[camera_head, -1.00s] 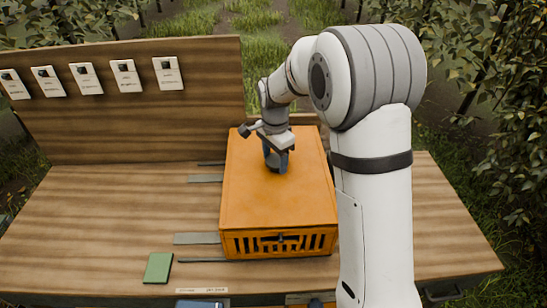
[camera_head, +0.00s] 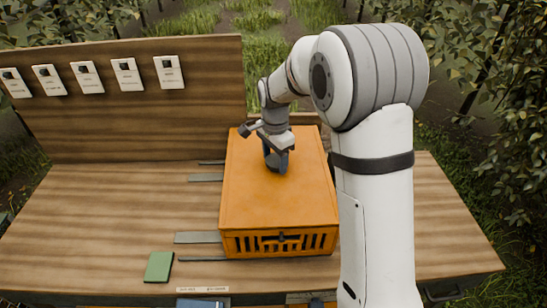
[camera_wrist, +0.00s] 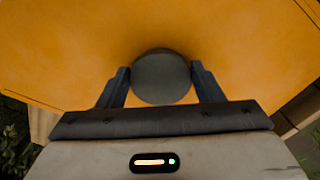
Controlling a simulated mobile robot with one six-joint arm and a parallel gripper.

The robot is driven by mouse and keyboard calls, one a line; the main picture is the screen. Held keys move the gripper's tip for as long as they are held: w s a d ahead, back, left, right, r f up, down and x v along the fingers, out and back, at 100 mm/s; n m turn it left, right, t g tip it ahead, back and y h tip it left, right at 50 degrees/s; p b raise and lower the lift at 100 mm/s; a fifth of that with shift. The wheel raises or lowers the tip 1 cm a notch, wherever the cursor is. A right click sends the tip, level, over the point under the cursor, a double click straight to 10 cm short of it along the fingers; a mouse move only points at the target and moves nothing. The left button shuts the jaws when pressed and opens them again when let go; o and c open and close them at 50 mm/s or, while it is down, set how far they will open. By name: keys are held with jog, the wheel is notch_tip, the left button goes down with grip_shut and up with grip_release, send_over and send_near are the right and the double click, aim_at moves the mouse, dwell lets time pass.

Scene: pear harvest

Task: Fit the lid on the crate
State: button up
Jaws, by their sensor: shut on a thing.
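The orange crate (camera_head: 252,245) stands on the wooden bench, its slatted front facing me. The flat orange lid (camera_head: 262,200) lies over its top and covers the opening. I cannot tell whether its edges are fully seated. My gripper (camera_head: 276,162) is over the rear middle of the lid, pointing down. In the wrist view my gripper (camera_wrist: 162,85) has its two dark fingers on either side of the round grey knob (camera_wrist: 162,78) on the lid (camera_wrist: 70,45), shut on it. A dark latch (camera_head: 281,238) shows at the crate's front.
Grey strips (camera_head: 198,238) lie on the bench left of the crate. A green pad (camera_head: 159,267) lies at the front left. Several white cards (camera_head: 169,72) hang on the back board. The bench's left side (camera_head: 95,215) is mostly clear.

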aim_at(275, 161)
jog(key=shift+f+b, duration=0.35)
jog(key=shift+f, duration=0.2)
jog(key=o, duration=0.9)
jog(key=shift+r, duration=0.1)
jog(key=shift+r+p, duration=3.75)
jog(key=shift+r, duration=1.7)
